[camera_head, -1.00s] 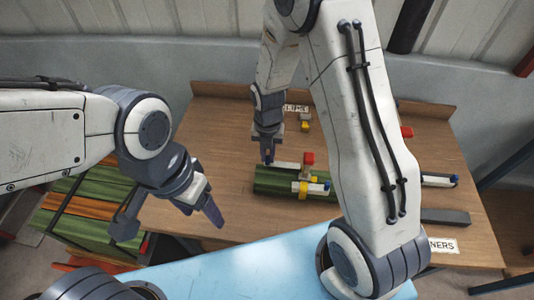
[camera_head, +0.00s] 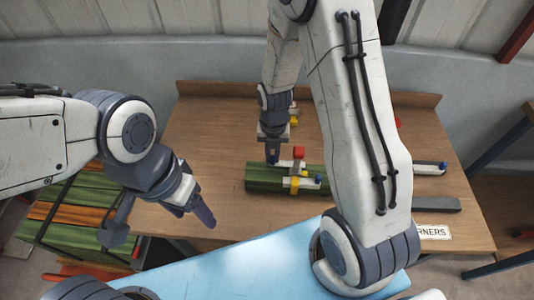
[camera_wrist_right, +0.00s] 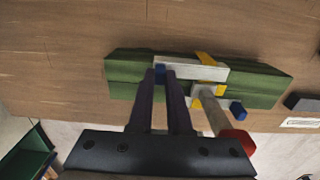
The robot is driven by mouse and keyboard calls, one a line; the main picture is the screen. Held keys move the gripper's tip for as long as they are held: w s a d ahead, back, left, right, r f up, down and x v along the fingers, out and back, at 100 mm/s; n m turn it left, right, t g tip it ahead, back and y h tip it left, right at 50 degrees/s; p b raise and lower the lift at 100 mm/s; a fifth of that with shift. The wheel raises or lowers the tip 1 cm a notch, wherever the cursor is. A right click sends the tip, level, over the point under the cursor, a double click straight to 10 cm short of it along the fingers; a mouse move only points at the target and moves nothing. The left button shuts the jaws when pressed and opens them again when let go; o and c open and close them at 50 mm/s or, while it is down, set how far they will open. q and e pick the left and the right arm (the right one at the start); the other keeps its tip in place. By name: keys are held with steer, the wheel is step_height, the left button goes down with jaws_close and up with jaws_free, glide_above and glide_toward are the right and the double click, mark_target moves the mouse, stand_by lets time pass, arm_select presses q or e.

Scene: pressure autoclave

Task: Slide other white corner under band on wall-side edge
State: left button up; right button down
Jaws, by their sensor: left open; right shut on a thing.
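A green bundle (camera_head: 262,178) lies on the wooden table, with a yellow band (camera_head: 294,184) around it and a red-topped part (camera_head: 299,153) standing at the band. One white corner with a blue end (camera_head: 310,183) sits at the band on the near side. My right gripper (camera_head: 272,158) is shut on the other white corner (camera_wrist_right: 185,70) at its blue end (camera_wrist_right: 160,73). This corner lies along the wall-side edge, its far end at the yellow band (camera_wrist_right: 206,58); I cannot tell how far under it is. My left gripper (camera_head: 200,212) is open and empty, left of the bundle.
Another white corner with a blue end (camera_head: 430,168) lies at the right of the table, near a dark bar (camera_head: 432,205) and a corners label (camera_head: 433,232). Small yellow items stand behind my right gripper. A light blue surface (camera_head: 235,265) is in front. A rack of green and orange pieces (camera_head: 60,215) is at left.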

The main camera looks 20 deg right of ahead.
steer(key=shift+s+d, duration=0.1)
steer(key=shift+d, duration=0.1)
steer(key=c, duration=0.8)
jaws_free()
step_height(320, 180, up, 10)
steer(key=r, duration=0.1)
steer(key=s+a+r+m, duration=0.2)
steer(key=s+a+m, duration=0.2)
steer(key=s+m, duration=0.2)
steer(key=s+a+r+m, duration=0.3)
steer(key=s+m, duration=0.4)
steer(key=m, duration=0.3)
steer(key=s+a+r+m+y, duration=0.1)
steer(key=s+a+r+m, duration=0.1)
steer(key=s+a+m, duration=0.4)
steer(key=shift+s+r+m+b, duration=0.15)
steer(key=shift+s+m+b, duration=0.25)
steer(key=shift+m, duration=0.7)
